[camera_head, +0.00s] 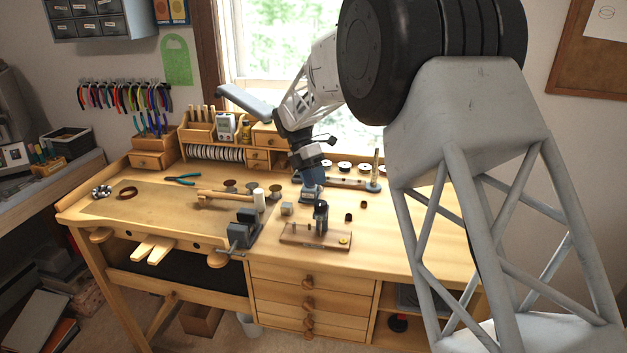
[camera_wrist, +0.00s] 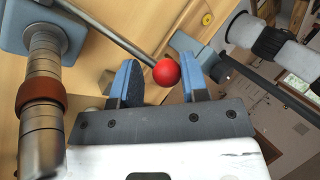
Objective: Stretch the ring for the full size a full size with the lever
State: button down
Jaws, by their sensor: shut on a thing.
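The lever is a dark rod (camera_wrist: 118,38) ending in a red ball knob (camera_wrist: 166,73) in the wrist view. My gripper (camera_wrist: 158,78) has its blue fingers on either side of the knob and is shut on it. A stepped metal mandrel (camera_wrist: 42,125) stands at the left of the wrist view, joined to a blue-grey body (camera_wrist: 28,25). A reddish-brown ring (camera_wrist: 40,92) sits around the mandrel. In the head view the blue stretcher body (camera_head: 312,178) is on the bench under my wrist; its ring and knob are too small to tell there.
A wooden block with a dark post (camera_head: 321,216) stands in front of the stretcher. A dark vise (camera_head: 240,234) and a mallet (camera_head: 225,199) lie to the left. Spools and a rack line the back. The bench's left mat (camera_head: 150,210) is mostly clear.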

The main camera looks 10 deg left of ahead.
jog(key=shift+w+d, duration=0.15)
jog(key=shift+d, duration=0.1)
jog(key=c, duration=0.7)
grip_release()
jog(key=shift+f, duration=0.1)
jog(key=shift+o, duration=0.2)
jog(key=shift+a, duration=0.2)
jog(key=shift+a+r, duration=0.1)
jog(key=shift+r, duration=0.25)
jog(key=v, duration=0.7)
